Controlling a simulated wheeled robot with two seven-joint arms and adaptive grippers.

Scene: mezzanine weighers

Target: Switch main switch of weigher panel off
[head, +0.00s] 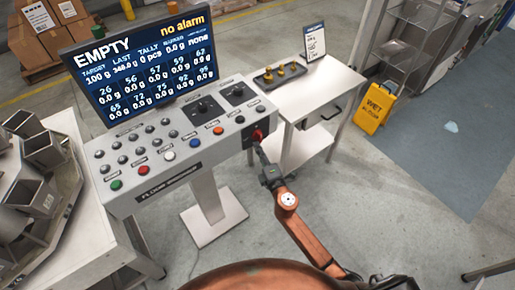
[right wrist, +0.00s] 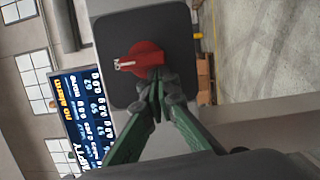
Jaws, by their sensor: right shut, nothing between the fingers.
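The weigher panel (head: 170,185) is a grey sloped console on a pedestal. Its main switch (head: 257,134) is a red rotary knob on a dark plate at the right end of the front face. In the right wrist view the red knob (right wrist: 143,60) fills the middle of its dark plate (right wrist: 110,35), with a white mark on its left side. My right gripper (head: 260,152) is shut, its fingertips (right wrist: 160,80) at the knob's lower edge in the wrist view, partly covering it. I cannot tell whether they touch. My left gripper is not in view.
A screen (head: 140,65) reading "EMPTY" and "no alarm" stands behind the panel. A side table (head: 330,85) with a dark tray (head: 262,82) stands close on the right. Metal hoppers (head: 35,190) are at the left. A yellow wet-floor sign (head: 375,107) stands farther right.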

